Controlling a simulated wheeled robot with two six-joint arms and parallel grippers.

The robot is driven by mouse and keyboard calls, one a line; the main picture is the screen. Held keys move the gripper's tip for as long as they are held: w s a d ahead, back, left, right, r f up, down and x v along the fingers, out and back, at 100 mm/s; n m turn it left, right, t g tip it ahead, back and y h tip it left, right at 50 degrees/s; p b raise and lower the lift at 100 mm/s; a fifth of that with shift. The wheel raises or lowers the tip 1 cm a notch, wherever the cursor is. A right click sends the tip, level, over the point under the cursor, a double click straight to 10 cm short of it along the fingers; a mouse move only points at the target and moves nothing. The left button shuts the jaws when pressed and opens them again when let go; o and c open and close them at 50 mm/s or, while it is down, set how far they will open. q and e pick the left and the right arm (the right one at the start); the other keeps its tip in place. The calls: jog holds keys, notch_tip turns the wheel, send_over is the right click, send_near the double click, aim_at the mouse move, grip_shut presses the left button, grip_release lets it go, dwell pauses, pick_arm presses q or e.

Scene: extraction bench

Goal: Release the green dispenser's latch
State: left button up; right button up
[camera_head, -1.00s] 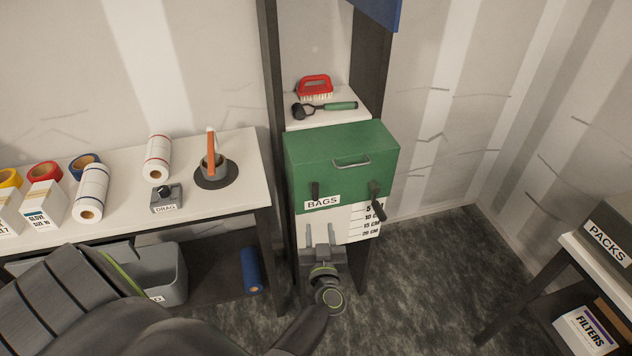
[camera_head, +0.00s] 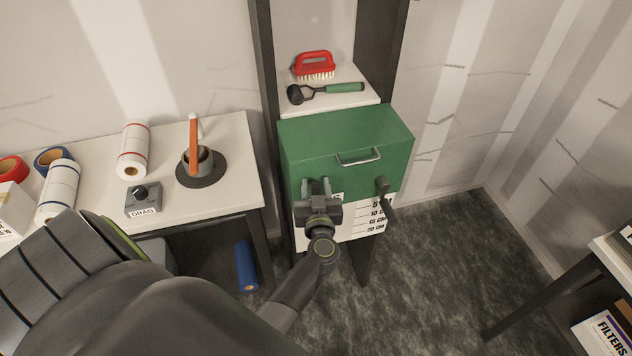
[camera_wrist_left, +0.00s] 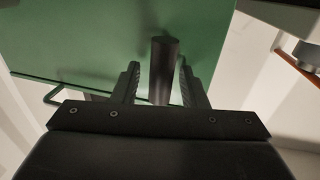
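The green dispenser (camera_head: 345,140) hangs between dark uprights, with a silver handle (camera_head: 358,158) on its front. A dark latch lever (camera_head: 382,187) sits at its lower right. My left gripper (camera_head: 318,186) is in front of the lower left of the dispenser and hides the latch there and most of the BAGS label. In the left wrist view, that dark latch (camera_wrist_left: 163,68) stands between the two fingers of my left gripper (camera_wrist_left: 163,85). The fingers are open, with a gap visible on each side of it. My right gripper is not in view.
A red brush (camera_head: 315,65) and a green-handled tool (camera_head: 325,92) lie on the shelf above. The bench (camera_head: 230,160) at left holds rolls, a DRAG box (camera_head: 143,199) and a round holder (camera_head: 200,172). A white size chart (camera_head: 365,222) is below the dispenser. Another table (camera_head: 612,250) is at right.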

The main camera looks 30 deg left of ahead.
pick_arm(q)
jog(key=shift+s+r, duration=0.2)
grip_shut()
jog(key=shift+f, duration=0.1)
